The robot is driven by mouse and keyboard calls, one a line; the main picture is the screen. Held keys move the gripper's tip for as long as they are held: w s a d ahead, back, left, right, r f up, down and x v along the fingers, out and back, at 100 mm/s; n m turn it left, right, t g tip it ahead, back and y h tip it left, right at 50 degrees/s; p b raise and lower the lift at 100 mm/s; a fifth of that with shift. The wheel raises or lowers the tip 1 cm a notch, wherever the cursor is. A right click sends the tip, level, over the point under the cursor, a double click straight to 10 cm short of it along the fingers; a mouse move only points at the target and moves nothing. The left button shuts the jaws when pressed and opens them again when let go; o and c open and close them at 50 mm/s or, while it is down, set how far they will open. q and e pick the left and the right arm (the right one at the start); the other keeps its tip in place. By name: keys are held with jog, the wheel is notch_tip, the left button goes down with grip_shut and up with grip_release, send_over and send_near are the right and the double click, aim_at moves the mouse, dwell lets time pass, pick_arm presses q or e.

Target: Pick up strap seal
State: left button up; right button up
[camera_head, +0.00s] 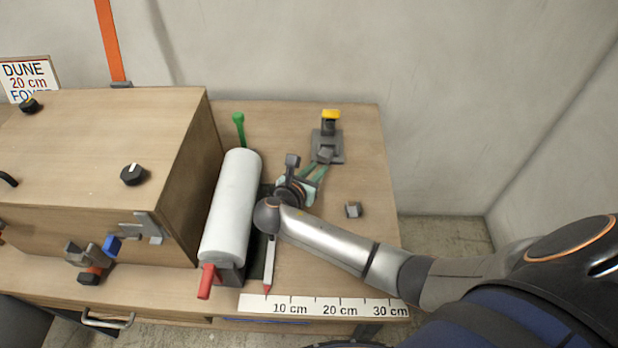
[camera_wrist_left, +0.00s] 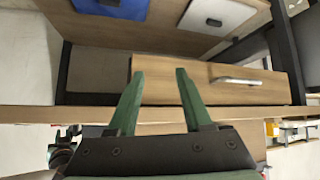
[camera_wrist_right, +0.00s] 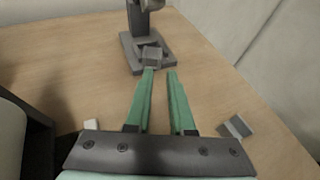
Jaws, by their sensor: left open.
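My right gripper (camera_head: 322,168) reaches over the right part of the bench. In the right wrist view its fingers (camera_wrist_right: 161,72) are narrowly apart, with a visible gap and nothing between them. A small grey block (camera_wrist_right: 150,55) lies just beyond the fingertips, overlapping the left one, at the front of a grey stand. Another small grey block (camera_head: 353,210) lies loose on the wood; it also shows in the right wrist view (camera_wrist_right: 236,127). I cannot tell which block is the strap seal. My left gripper (camera_wrist_left: 160,72) is open and empty, facing the drawer fronts.
The grey stand (camera_head: 328,142) with a yellow top stands at the back. A white roll (camera_head: 231,205) with a red handle lies left of my right gripper. A wooden box (camera_head: 90,150) fills the left. A ruler strip (camera_head: 325,306) runs along the front edge.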

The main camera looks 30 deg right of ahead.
aim_at(328, 159)
jog(key=b+x, duration=0.1)
jog(key=x, duration=0.6)
jog(key=shift+w+d, duration=0.1)
grip_shut()
dwell(0.3)
